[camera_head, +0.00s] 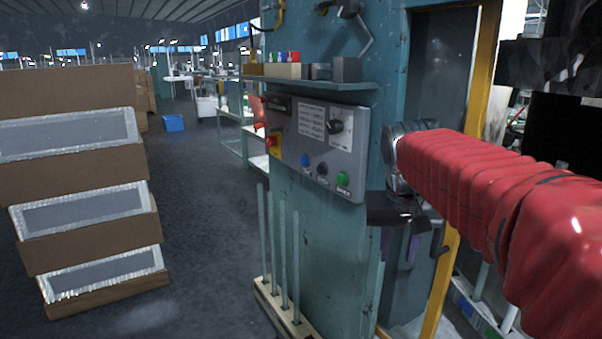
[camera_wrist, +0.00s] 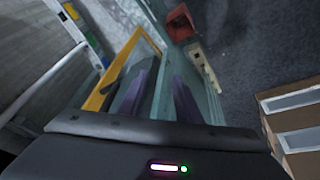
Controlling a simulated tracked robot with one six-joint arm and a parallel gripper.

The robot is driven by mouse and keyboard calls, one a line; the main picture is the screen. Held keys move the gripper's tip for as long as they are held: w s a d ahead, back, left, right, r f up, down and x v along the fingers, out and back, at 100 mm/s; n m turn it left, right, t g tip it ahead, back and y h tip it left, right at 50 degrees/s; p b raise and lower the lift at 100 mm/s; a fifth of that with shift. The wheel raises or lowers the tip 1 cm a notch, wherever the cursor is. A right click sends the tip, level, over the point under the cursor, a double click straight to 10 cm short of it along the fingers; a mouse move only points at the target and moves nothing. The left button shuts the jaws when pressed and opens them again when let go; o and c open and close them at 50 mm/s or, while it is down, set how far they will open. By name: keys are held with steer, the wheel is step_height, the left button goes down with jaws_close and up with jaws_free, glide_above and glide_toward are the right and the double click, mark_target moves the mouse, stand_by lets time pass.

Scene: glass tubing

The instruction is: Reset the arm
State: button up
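My red-sleeved arm (camera_head: 480,190) reaches in from the right edge of the head view toward the teal machine. My gripper (camera_head: 401,250) hangs from its end, pointing down beside the machine's right side, partly dark and hard to make out. In the wrist view, the two purple fingers of my gripper (camera_wrist: 164,84) stand apart, with only background visible between them. I see nothing held. Several upright glass tubes (camera_head: 282,255) stand in a wooden holder (camera_head: 296,325) at the machine's foot, left of my gripper. The holder also shows in the wrist view (camera_wrist: 203,66).
A grey control panel (camera_head: 318,147) with buttons sits on the teal machine (camera_head: 330,240). A yellow frame (camera_head: 446,270) stands close by my gripper. Stacked brown boxes (camera_head: 75,95) fill the left. A red bin (camera_wrist: 181,24) is on the floor. The aisle floor between boxes and machine is clear.

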steer(key=s+a+f, duration=0.1)
steer(key=s+f, duration=0.2)
steer(key=s, duration=0.4)
steer(key=s+a+f+n+t+y, duration=0.1)
steer(key=s+f, duration=0.3)
steer(key=s, duration=0.4)
steer(key=s+a+f+n, duration=0.1)
steer(key=s+f, duration=0.3)
steer(key=s, duration=0.3)
steer(key=shift+s+a+f+t, duration=0.15)
steer(key=shift+s+a+t, duration=0.15)
steer(key=shift+t, duration=0.1)
stand_by(1.1)
